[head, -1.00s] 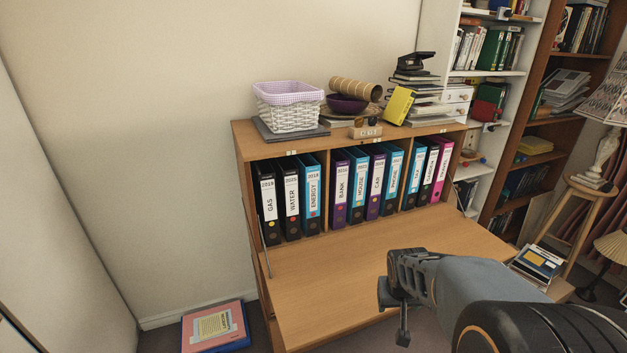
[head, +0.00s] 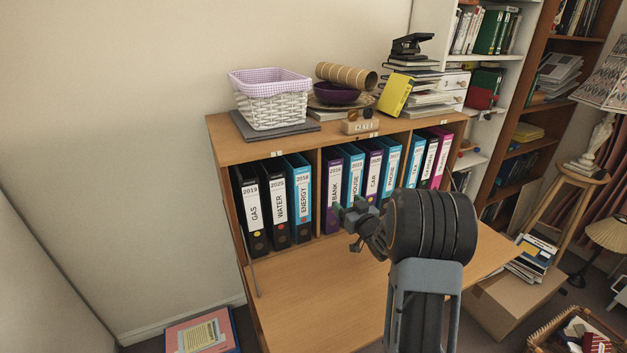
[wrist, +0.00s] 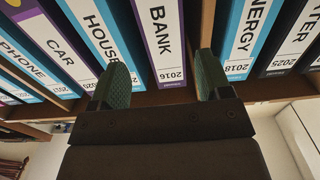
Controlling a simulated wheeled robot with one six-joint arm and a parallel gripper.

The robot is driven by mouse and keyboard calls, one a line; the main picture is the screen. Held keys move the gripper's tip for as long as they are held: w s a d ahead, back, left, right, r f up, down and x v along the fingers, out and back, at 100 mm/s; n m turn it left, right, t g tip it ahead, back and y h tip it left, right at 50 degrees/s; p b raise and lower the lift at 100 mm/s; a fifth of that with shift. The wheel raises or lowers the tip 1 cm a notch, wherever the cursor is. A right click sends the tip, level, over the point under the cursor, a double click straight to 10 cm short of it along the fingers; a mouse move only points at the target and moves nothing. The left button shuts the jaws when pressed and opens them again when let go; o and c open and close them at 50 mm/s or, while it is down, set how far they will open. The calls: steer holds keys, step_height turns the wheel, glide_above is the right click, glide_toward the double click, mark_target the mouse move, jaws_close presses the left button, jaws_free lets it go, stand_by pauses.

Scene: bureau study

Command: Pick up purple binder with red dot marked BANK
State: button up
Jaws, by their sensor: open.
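The purple binder marked BANK (head: 333,188) stands upright at the left end of the middle compartment, with a white 2016 label. It also shows in the wrist view (wrist: 162,35), between and beyond my green fingertips. My gripper (head: 348,212) is open and empty in front of the lower part of this binder. In the wrist view my gripper (wrist: 160,82) has one finger over the HOUSE binder's edge and the other by the wooden divider. Whether the fingers touch anything cannot be told. I cannot make out the red dot.
The HOUSE binder (head: 353,176) stands close beside BANK. A divider (head: 320,192) separates it from the ENERGY binder (head: 302,195). The desk flap (head: 325,290) below is clear. A white basket (head: 272,105) and a purple bowl (head: 337,93) sit on top.

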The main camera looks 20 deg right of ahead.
mark_target(335, 192)
steer(key=w, duration=0.6)
steer(key=shift+a+p, duration=0.3)
steer(key=shift+p, duration=0.05)
steer(key=shift+w+a+p, duration=0.15)
steer(key=shift+w+p, duration=0.1)
steer(key=shift+w, duration=0.7)
steer(key=shift+w+a+p, duration=0.2)
steer(key=shift+w+p, duration=0.05)
steer(key=shift+w, duration=0.65)
steer(key=shift+w+a+p, duration=0.15)
steer(key=shift+w+p, duration=0.1)
steer(key=shift+w, duration=0.7)
steer(key=c, duration=1.2)
steer(key=shift+r, duration=0.2)
steer(key=shift+c, duration=0.3)
steer(key=shift+r, duration=0.15)
